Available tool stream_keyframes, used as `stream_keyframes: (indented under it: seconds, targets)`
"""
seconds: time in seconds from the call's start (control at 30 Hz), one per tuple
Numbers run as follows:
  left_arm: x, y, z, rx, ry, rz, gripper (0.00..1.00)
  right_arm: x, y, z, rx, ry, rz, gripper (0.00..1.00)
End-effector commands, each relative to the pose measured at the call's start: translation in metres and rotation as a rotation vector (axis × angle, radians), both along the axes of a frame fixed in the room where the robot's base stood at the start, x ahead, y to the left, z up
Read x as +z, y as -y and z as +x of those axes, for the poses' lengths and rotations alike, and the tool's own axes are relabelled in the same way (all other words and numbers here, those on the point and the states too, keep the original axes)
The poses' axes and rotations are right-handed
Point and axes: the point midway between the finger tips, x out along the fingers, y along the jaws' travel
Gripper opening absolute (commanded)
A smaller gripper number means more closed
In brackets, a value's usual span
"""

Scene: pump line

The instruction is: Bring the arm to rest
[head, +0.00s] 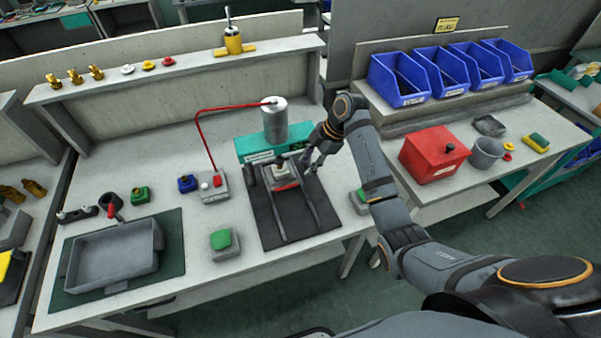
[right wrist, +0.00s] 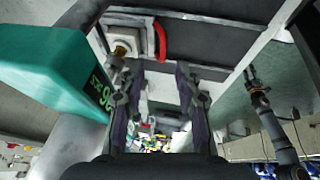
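My right gripper (head: 309,163) is above the right edge of a dark mat (head: 265,215), beside a grey fixture with a red part (head: 283,172). In the right wrist view, its two fingers (right wrist: 161,75) stand apart with nothing between them. My right arm reaches in from the lower right of the head view. My left gripper is outside the head view. Another arm, apparently my left, shows at the right of the wrist view with its gripper (right wrist: 254,80); its fingers are too small to judge.
A red box (head: 433,153), a grey cup (head: 486,153) and blue bins (head: 397,80) are to the right. A grey tray (head: 113,256) sits at left.

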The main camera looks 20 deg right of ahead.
Motion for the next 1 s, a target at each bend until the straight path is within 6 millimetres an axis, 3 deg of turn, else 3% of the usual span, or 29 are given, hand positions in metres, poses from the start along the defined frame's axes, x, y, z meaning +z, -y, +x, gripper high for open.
stream_keyframes:
  seconds: [0.2, 0.73, 0.87, 1.0]
  targets:
    - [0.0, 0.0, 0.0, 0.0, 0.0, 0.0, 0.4, 0.019, 0.008, -0.003, 0.0, 0.0, 0.0, 0.34]
    - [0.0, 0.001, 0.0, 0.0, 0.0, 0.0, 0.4, 0.015, 0.008, -0.008, -0.023, -0.01, -0.004, 0.34]
    - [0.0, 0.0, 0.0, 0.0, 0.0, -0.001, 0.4, -0.023, 0.011, -0.042, -0.231, -0.073, -0.037, 0.34]
    - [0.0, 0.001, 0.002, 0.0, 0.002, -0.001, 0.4, -0.064, 0.019, -0.105, -0.62, -0.137, -0.073, 0.34]
